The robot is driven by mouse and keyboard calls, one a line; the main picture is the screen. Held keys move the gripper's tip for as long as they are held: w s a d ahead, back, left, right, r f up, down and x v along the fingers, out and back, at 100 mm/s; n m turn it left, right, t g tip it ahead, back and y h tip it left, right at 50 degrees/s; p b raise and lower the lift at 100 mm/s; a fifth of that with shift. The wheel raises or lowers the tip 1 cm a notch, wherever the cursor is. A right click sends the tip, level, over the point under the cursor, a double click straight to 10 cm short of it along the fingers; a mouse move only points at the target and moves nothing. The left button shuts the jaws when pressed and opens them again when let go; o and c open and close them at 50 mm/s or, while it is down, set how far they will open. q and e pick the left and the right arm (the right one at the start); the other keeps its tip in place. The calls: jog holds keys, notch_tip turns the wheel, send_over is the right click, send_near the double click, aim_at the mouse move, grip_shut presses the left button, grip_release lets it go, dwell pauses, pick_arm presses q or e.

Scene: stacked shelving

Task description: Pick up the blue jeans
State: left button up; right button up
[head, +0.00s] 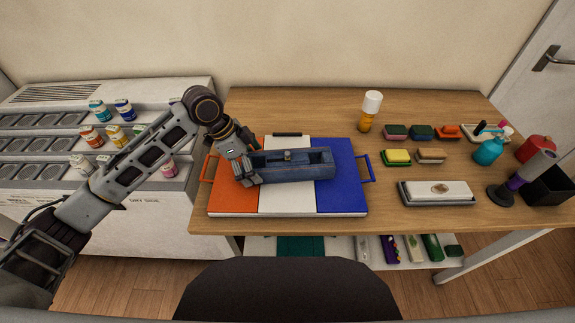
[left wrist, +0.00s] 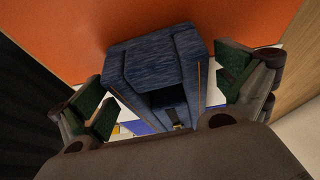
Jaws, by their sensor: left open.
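The blue jeans (head: 310,169), a folded dark denim bundle, lie across the white and blue panels of a tricolour board (head: 232,202), reaching the orange panel. My left gripper (head: 248,167) is at the left end of the jeans, low over the orange panel. In the left wrist view, the jeans (left wrist: 157,68) lie between the two green-padded fingers of my open left gripper (left wrist: 165,95). My right gripper is not in view.
A yellow bottle with a white cap (head: 367,112), several sponges (head: 397,157) and a white block in a grey tray (head: 438,190) stand to the right. A blue side handle (head: 367,168) sticks out from the board. The wooden table (head: 290,108) is clear behind the board.

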pick_arm(q)
jog(key=c, duration=1.1)
jog(key=shift+r, duration=0.2)
notch_tip(320, 180, up, 10)
jog(key=shift+f, duration=0.15)
jog(key=shift+f, duration=4.75)
dwell(1.3)
